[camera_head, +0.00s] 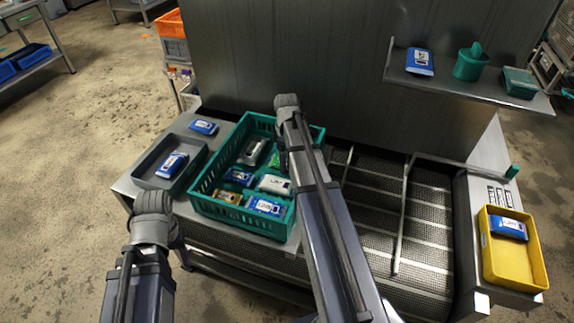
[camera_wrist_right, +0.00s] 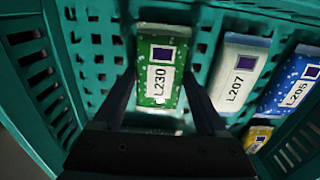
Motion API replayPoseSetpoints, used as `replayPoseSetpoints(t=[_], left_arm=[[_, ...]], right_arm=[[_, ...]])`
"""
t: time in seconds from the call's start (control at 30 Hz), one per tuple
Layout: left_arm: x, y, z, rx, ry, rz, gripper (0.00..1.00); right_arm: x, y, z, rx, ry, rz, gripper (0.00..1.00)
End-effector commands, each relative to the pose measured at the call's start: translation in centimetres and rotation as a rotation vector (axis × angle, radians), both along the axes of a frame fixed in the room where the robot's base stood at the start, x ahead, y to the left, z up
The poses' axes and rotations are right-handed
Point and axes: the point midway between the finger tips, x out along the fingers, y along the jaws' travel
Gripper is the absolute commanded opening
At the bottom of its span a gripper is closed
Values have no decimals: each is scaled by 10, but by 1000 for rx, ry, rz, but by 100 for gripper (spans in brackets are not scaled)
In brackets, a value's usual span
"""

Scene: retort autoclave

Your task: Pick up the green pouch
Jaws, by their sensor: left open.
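The green pouch (camera_wrist_right: 160,75), labelled L230, lies in the teal crate (camera_wrist_right: 95,50); in the head view only a bit of it (camera_head: 275,160) shows beside my right arm. My right gripper (camera_wrist_right: 160,88) is over the crate with its fingers apart, one on each side of the green pouch. I cannot tell whether they touch it. In the head view this gripper (camera_head: 281,152) is mostly hidden by its own arm. My left gripper (camera_head: 183,254) is low at the left, in front of the grey tray, open and partly hidden by its wrist.
The crate also holds white (camera_head: 274,185), blue (camera_head: 238,176) and orange (camera_head: 229,197) pouches. A grey tray (camera_head: 140,178) with a blue pouch stands left. A mesh conveyor (camera_head: 375,205) lies right, with a yellow bin (camera_head: 515,270) beyond. A metal wall (camera_head: 290,60) stands behind the crate.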

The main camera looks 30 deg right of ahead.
Motion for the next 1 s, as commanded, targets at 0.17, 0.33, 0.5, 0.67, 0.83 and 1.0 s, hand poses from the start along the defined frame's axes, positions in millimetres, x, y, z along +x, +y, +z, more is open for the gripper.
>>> replayPoseSetpoints(t=[0.17,0.33,0.5,0.67,0.83,1.0], left_arm=[[0,0,0,0,0,0,50],[0,0,0,0,0,0,50],[0,0,0,0,0,0,50],[0,0,0,0,0,0,50],[0,0,5,0,0,0,50],[0,0,19,0,0,0,50]], right_arm=[[0,0,0,0,0,0,49],[0,0,0,0,0,0,30],[0,0,0,0,0,0,15],[0,0,0,0,0,0,15],[0,0,5,0,0,0,15],[0,0,19,0,0,0,15]])
